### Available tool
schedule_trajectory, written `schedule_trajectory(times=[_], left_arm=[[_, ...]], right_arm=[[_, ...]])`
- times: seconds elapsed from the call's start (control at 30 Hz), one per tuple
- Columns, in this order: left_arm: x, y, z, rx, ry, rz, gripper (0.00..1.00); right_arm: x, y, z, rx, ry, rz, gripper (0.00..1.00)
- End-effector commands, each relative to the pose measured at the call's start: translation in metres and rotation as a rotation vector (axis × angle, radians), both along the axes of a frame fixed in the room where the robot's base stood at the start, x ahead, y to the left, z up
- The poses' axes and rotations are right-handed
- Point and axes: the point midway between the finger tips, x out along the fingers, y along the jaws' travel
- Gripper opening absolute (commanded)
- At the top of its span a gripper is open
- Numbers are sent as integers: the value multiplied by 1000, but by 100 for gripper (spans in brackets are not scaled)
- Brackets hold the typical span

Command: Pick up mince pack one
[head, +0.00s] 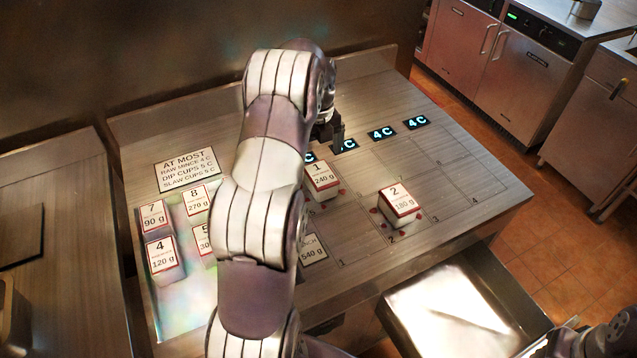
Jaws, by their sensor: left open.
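Mince pack one (322,181) is a small block with a white, red-edged label reading 1 and 240 g. It sits on the grey worktop in a marked grid, just right of my left arm. My left gripper (331,132) is open and empty, beyond and slightly right of pack one in the picture, apart from it. My left arm hides part of the gripper and the worktop. Part of my right arm shows at the bottom right corner, its jaws unclear.
Pack 2 (399,203), 180 g, stands to the right. Packs 7 (154,219), 8 (196,203) and 4 (163,257) sit in a tray at left. Lit 4 C displays (382,133) line the back. An open drawer (511,285) is at lower right. Grid cells at right are clear.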

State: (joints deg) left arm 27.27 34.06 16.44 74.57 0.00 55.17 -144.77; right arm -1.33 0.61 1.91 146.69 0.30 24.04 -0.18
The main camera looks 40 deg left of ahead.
Motion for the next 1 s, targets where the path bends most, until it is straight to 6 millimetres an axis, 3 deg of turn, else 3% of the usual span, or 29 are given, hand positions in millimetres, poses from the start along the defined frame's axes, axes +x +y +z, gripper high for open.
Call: schedule_trajectory(times=[0.03, 0.07, 0.1, 0.27, 0.4, 0.53, 0.77, 0.97, 1.0], left_arm=[[0, -1, -24, 0, -1, 0, 100], [1, -1, -28, 1, -2, 0, 100], [0, -1, -27, 1, 0, 0, 100], [0, -1, -43, 0, 0, 1, 100], [-1, -2, -66, 0, 1, 1, 100], [0, -1, -87, 0, -1, 1, 100], [1, -1, -91, 2, -4, 2, 100], [1, -1, -91, 2, -4, 2, 38], [1, -1, -91, 2, -4, 2, 32]], right_arm=[[0, 0, -23, 0, 1, 0, 43], [0, 0, -25, 0, 1, 0, 43], [0, 0, -16, 0, 1, 0, 43], [0, 0, -11, 0, -1, 0, 43], [0, 0, 4, 0, -1, 0, 43], [0, 0, 5, 0, 0, 0, 43], [0, 0, 4, 0, 0, 0, 43], [0, 0, 4, 0, 0, 0, 43], [0, 0, 4, 0, 0, 0, 43]])
